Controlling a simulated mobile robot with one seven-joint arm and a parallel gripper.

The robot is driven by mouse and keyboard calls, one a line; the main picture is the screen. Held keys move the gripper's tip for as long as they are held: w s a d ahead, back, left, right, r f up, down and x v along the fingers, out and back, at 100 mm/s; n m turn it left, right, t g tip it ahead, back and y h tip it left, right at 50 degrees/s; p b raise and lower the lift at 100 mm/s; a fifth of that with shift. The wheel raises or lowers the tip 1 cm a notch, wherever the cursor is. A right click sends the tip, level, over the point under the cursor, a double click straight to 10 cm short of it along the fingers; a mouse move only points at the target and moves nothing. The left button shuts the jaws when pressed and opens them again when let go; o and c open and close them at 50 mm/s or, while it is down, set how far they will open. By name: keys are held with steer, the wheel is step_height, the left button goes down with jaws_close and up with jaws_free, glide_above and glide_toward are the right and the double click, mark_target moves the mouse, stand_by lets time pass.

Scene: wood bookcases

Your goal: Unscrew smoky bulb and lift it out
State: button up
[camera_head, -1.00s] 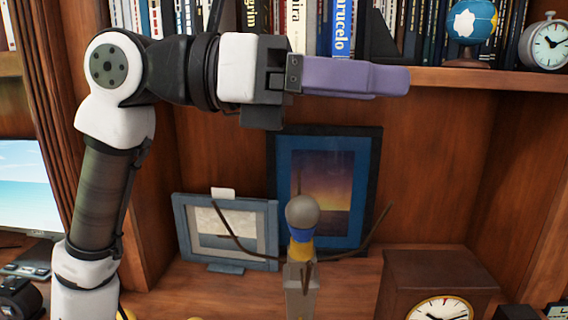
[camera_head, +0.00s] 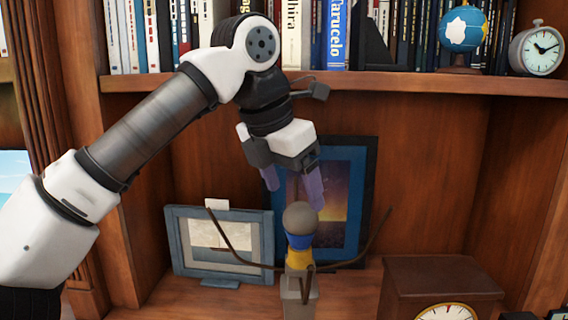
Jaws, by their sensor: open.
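The smoky bulb (camera_head: 300,217) is a grey-brown ball at the top of a lamp stand. It sits upright above a blue and yellow collar (camera_head: 299,251), on a grey post (camera_head: 299,295) with thin dark curved arms spreading to both sides. My gripper (camera_head: 292,192) points down, with its two purple fingers apart and empty. The fingertips are just above the bulb in the picture, one to its upper left and one to its upper right. I cannot tell the exact depth between them and the bulb.
A grey-framed picture (camera_head: 222,215) stands left of the lamp, and a dark-framed picture (camera_head: 357,185) stands behind it. A brown wooden clock (camera_head: 430,288) is at the lower right. A shelf edge (camera_head: 430,82) with books, a globe (camera_head: 465,28) and an alarm clock (camera_head: 537,48) runs above.

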mark_target(304, 225)
steer(key=x, duration=0.9)
steer(key=shift+d, duration=0.15)
steer(key=c, duration=0.8)
steer(key=shift+c, duration=0.2)
